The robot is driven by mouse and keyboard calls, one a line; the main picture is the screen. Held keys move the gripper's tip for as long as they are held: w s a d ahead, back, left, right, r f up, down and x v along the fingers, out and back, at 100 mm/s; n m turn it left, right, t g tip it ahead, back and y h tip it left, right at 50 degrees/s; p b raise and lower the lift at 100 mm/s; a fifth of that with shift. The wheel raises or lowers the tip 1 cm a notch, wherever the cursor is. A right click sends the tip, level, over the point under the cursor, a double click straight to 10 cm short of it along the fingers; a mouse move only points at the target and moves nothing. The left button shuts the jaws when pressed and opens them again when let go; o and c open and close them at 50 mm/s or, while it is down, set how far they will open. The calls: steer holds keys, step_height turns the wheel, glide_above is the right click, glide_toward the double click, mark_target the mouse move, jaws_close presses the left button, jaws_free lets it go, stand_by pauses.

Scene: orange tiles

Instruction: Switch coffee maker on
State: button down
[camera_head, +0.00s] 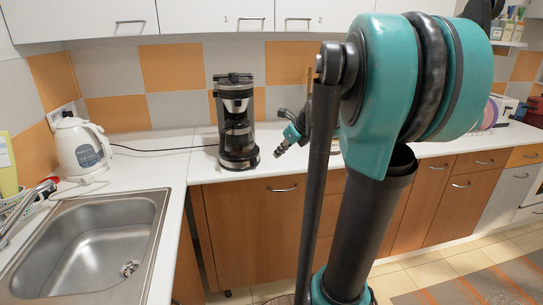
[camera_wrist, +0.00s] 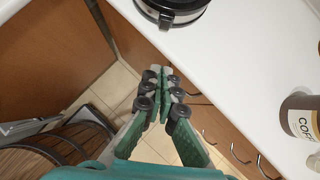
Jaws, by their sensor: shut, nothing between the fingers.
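The coffee maker (camera_head: 236,120) is black and silver with a glass carafe. It stands upright on the white counter near the corner, left of my arm in the head view. In the wrist view only its round base (camera_wrist: 172,8) shows, at the top edge. My gripper (camera_head: 281,149) is to the right of the coffee maker's base in the head view, apart from it. In the wrist view my gripper (camera_wrist: 166,72) has its green fingers together with nothing between them. It points toward the counter's front edge, below the base. I cannot make out the switch.
A white kettle (camera_head: 81,146) and a steel sink (camera_head: 92,247) are on the left. A jar labelled as coffee (camera_wrist: 301,118) stands on the counter (camera_wrist: 235,50) at the right in the wrist view. The counter between the base and the jar is clear. Wooden cabinet fronts (camera_head: 248,231) are below.

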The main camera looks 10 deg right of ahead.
mark_target(255, 164)
steer(key=shift+f, duration=0.2)
steer(key=x, duration=0.8)
steer(key=w+a+r+x, duration=0.1)
steer(key=x, duration=0.3)
steer(key=shift+w+r, duration=0.1)
steer(key=shift+r, duration=0.05)
steer(key=shift+w+a, duration=0.3)
steer(key=shift+w, duration=0.2)
steer(key=shift+w+a, duration=0.15)
steer(key=shift+w, duration=0.05)
